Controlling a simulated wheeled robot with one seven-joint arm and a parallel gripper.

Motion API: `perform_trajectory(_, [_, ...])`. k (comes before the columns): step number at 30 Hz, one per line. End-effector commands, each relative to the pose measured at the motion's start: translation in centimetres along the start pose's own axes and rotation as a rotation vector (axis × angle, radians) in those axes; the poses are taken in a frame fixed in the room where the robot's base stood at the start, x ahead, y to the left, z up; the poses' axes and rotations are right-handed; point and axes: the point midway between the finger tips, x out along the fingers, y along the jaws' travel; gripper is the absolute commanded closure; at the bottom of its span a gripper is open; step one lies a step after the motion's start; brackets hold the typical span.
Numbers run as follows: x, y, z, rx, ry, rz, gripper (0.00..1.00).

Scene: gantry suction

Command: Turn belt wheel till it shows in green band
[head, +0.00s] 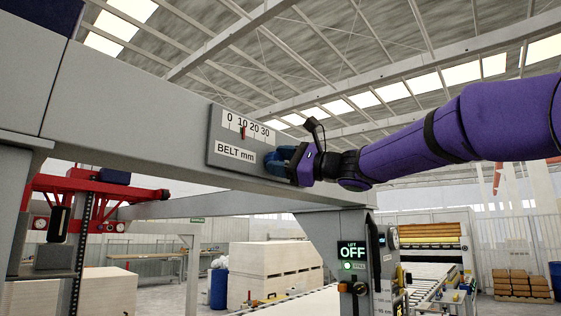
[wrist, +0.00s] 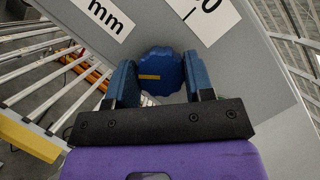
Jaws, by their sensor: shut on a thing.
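The belt wheel is a blue scalloped knob (wrist: 160,72) with a yellow mark, on the grey beam's side. In the head view my gripper (head: 284,161) mostly hides it. In the wrist view my gripper (wrist: 161,76) has its two blue fingers on either side of the wheel, shut on it. Left of the wheel is the grey BELT mm gauge plate (head: 216,133), with a white scale (head: 248,126) marked 0, 10, 20, 30. A red pointer (head: 243,132) stands near 10. I cannot make out a green band on the scale.
The grey beam (head: 120,90) runs across above me. A post carries a display reading OFF (head: 352,252) with a green lamp below. A red carriage (head: 85,188) is at left. Stacked pale boards (head: 272,270) and a blue drum (head: 218,288) stand beyond.

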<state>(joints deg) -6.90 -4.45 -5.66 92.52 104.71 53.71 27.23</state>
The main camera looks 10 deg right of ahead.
Motion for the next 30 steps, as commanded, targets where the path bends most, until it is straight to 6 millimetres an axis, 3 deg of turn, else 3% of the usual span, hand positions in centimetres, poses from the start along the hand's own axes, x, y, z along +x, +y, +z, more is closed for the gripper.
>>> perform_trajectory(23, [0.00,0.12,-0.14,0.095,0.002,-0.037,0.76])
perform_trajectory(24, [0.00,0.11,-0.14,0.095,0.002,-0.037,0.45])
perform_trajectory(27, [0.00,0.09,-0.11,0.095,0.002,-0.038,0.26])
perform_trajectory(30, [0.00,0.07,-0.08,0.094,0.001,-0.038,0.26])
